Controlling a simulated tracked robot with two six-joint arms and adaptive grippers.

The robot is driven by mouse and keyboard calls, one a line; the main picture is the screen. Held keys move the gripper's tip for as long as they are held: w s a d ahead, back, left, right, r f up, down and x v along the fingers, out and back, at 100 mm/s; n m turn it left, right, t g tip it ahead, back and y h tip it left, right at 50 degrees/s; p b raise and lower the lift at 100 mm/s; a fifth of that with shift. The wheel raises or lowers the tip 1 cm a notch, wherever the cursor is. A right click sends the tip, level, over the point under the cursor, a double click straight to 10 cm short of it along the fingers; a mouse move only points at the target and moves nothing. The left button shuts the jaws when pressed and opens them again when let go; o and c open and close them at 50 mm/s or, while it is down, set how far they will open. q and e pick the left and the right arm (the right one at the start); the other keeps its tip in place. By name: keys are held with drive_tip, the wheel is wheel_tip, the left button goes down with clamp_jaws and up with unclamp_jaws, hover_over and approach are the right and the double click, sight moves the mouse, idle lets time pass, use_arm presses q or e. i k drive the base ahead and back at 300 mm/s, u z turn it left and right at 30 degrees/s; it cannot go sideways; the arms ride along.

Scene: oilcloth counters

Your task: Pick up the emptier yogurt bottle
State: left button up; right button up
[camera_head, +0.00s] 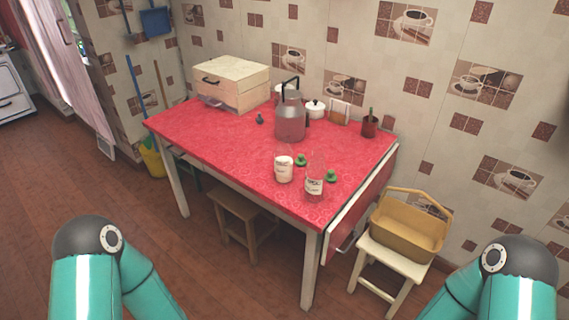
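Two glass yogurt bottles stand upright on the red table, close together near its front right part. The left bottle (284,166) looks white through most of its body. The right bottle (315,179) is nearer to the front edge and mostly see-through, with red showing through it and a pale label low down. It looks the emptier of the two. A small green thing lies beside each bottle. Only the teal links and dark joints of my two arms show at the lower left and lower right; neither gripper is in view.
The red-topped table (215,137) also holds a large kettle-like jug (290,122), a wooden bread box (232,84), a white pot (315,108) and a small brown pot (369,124). A stool with a yellow basket (408,228) stands at the right. Another stool (238,212) is under the table.

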sight(315, 179)
drive_tip(key=u, duration=0.4)
drive_tip(key=i, duration=1.05)
drive_tip(key=z, duration=0.4)
